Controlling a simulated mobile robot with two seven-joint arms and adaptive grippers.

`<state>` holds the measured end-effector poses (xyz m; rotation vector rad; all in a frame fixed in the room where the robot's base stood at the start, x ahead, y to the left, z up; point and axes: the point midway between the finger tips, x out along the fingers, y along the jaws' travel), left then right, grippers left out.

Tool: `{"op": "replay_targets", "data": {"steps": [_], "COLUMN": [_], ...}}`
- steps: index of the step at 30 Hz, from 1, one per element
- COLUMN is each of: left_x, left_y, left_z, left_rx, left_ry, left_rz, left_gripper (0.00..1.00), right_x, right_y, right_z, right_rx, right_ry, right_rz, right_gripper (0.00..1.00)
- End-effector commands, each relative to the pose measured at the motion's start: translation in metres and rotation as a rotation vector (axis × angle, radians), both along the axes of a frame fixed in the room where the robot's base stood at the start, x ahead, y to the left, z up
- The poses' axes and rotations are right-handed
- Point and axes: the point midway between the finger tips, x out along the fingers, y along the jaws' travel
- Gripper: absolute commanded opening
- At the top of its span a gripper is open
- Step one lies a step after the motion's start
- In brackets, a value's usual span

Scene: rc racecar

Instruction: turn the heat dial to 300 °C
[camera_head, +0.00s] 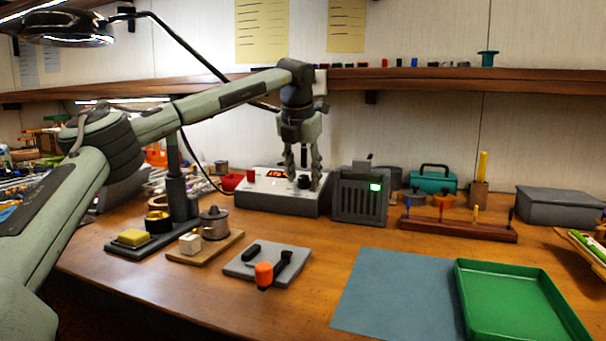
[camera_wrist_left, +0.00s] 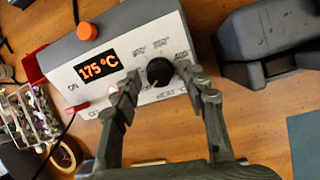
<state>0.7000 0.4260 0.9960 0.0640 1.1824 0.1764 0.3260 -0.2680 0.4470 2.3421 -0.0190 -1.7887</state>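The heat dial is a black knob on the front panel of a pale grey control box (camera_head: 270,200); it shows in the head view (camera_head: 304,182) and the wrist view (camera_wrist_left: 159,72). The box's lit display (camera_wrist_left: 98,67) reads 175 °C in the wrist view. Printed marks surround the dial, too blurred to read fully. My left gripper (camera_head: 303,168) points down at the dial from above. My right gripper is not in view.
A dark grey vented unit (camera_head: 360,197) with a green light stands close to the box's right. A soldering stand (camera_head: 178,195) is to the left. A blue mat (camera_head: 395,295) and green tray (camera_head: 515,300) lie in front.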

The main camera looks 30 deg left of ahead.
Motion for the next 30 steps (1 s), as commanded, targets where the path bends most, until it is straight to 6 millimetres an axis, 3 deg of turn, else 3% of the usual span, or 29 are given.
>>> {"op": "replay_targets", "data": {"steps": [2,9,20,30], "left_x": [0.0,0.0,0.0,-0.001], "left_y": [0.0,0.0,0.0,0.001], "left_z": [0.0,0.0,0.001,0.003], "left_rx": [0.0,0.0,0.019,0.105], "left_ry": [0.0,0.0,0.005,0.027], "left_rz": [0.0,0.0,-0.046,-0.267], "left_gripper": [0.3,0.0,0.0,0.0], "right_x": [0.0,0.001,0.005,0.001], "right_y": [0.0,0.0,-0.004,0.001], "right_z": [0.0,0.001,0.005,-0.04], "right_rx": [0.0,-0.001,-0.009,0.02], "right_ry": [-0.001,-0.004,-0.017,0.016], "right_rz": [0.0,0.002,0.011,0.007], "right_gripper": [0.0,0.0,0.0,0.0]}}
